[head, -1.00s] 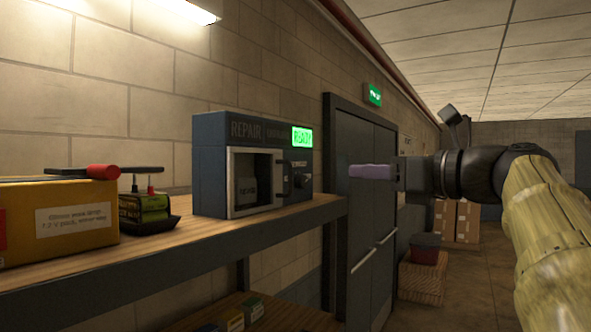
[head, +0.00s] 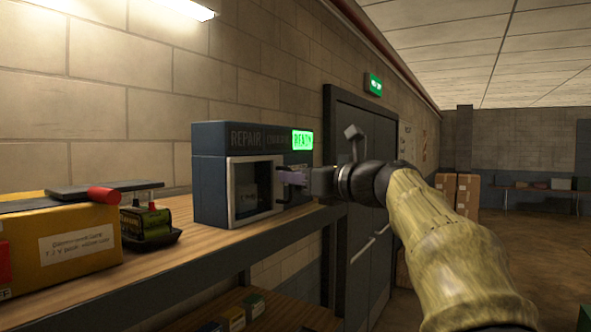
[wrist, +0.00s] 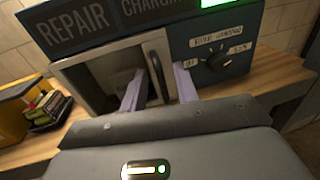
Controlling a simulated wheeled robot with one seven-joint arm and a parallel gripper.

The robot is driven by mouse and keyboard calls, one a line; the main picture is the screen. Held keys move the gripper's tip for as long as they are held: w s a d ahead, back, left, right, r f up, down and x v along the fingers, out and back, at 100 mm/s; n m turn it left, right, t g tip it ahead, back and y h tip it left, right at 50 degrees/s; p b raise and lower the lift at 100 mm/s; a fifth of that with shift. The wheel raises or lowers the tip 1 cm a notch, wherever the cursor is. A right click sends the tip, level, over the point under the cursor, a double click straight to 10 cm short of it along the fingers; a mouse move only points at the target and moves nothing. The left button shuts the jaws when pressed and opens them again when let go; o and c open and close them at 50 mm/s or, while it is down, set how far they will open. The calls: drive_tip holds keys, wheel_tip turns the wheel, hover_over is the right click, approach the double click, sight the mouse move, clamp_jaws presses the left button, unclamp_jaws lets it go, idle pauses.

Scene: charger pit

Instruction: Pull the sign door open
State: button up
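My gripper (head: 288,178) is at this edge in the head view. In the wrist view its pale purple fingers (wrist: 158,80) are apart, one on each side of the handle. Whether either finger touches it I cannot tell. My gripper hides part of the handle in the head view.
A control knob (wrist: 218,60) sits on the panel right of the handle. A yellow box (head: 70,245) and a small green-black device (head: 148,222) stand left on the wooden shelf (head: 200,250). Grey double doors (head: 365,240) are behind my arm. Cardboard boxes (head: 460,192) stand farther back.

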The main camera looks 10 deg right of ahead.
drive_tip(key=shift+w+a, duration=0.2)
drive_tip(key=shift+w, duration=0.1)
clamp_jaws()
drive_tip(key=shift+s, duration=0.15)
